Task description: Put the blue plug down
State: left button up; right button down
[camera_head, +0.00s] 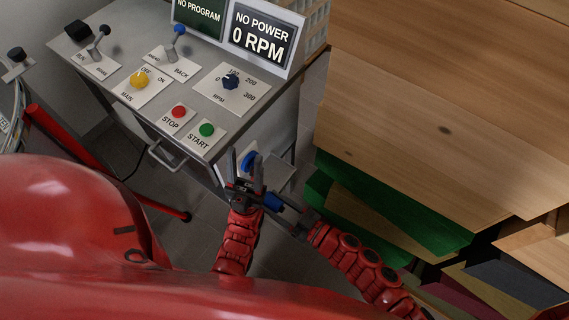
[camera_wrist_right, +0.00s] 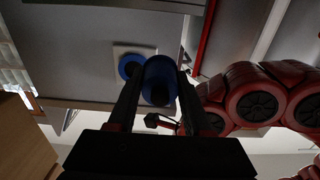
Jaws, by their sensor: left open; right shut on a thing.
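The blue plug (camera_head: 272,202) is between the jaws of my right gripper (camera_head: 277,206), which is shut on it. In the right wrist view the blue plug (camera_wrist_right: 160,80) shows large between the two dark fingers. A round blue socket (camera_head: 249,161) on a pale plate is on the side of the grey control cabinet; the blue socket also shows in the right wrist view (camera_wrist_right: 129,66), just left of the plug. The plug looks apart from it. My left gripper (camera_head: 245,168) is open and overlaps the socket in the picture; I cannot tell whether they touch.
The cabinet's top (camera_head: 165,105) carries levers, a yellow knob, a blue dial and red and green buttons. A screen (camera_head: 262,36) reads NO POWER, 0 RPM. Wooden boards (camera_head: 440,110) and a green piece (camera_head: 385,222) fill the right side. Grey floor shows below the cabinet.

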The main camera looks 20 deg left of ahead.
jog(key=b, duration=0.4)
send_over(278, 171)
jog(key=s, duration=0.1)
jog(key=shift+s+d+f, duration=0.2)
jog(key=shift+f, duration=0.5)
notch_tip(278, 171, down, 4)
jog(key=b, duration=0.4)
jog(key=shift+r, duration=0.3)
jog(key=shift+f, duration=0.5)
jog(key=shift+c, duration=1.6)
grip_release()
jog(key=shift+f, duration=0.1)
